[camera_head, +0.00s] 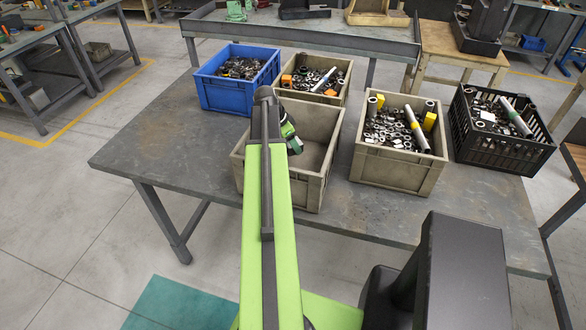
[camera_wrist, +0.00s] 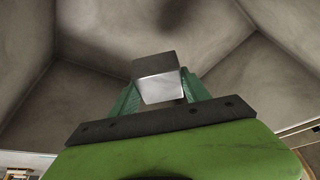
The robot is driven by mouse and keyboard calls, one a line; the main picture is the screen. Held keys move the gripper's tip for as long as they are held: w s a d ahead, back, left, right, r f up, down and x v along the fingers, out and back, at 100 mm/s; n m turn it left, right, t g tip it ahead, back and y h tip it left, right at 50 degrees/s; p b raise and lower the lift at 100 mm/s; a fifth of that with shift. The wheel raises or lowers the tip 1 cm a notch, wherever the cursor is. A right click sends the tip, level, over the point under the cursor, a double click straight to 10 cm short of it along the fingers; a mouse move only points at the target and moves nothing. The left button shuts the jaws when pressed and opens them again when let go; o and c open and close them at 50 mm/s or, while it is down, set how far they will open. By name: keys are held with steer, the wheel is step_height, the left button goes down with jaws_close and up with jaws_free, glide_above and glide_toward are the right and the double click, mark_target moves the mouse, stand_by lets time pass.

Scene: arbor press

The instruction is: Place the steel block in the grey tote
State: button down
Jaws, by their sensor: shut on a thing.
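The grey tote (camera_head: 312,190) stands on the table in the head view, and the part of its inside that shows is bare. My arm crosses in front of its left part. My gripper (camera_head: 291,136) is over the tote's opening, its jaws mostly hidden behind my arm. In the wrist view, my gripper (camera_wrist: 160,90) is shut on the steel block (camera_wrist: 158,76), a shiny grey cube between the green fingers. The tote's inner walls (camera_wrist: 90,110) surround the block in that view. I cannot tell how far the block is above the tote's floor.
A blue bin (camera_head: 225,95) and a beige bin (camera_head: 340,97) of parts stand behind the tote. Another beige bin (camera_head: 385,170) and a black crate (camera_head: 490,150) stand to its right, both holding parts. The table (camera_head: 165,150) is clear at the left.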

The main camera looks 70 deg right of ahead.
step_height(320, 180, down, 10)
steer(key=b, duration=0.9)
steer(key=shift+r, duration=0.3)
steer(key=shift+f, duration=0.2)
steer(key=c, duration=0.5)
jaws_free()
steer(key=shift+r, duration=0.15)
steer(key=p+v, duration=1.1)
steer(key=v, duration=0.1)
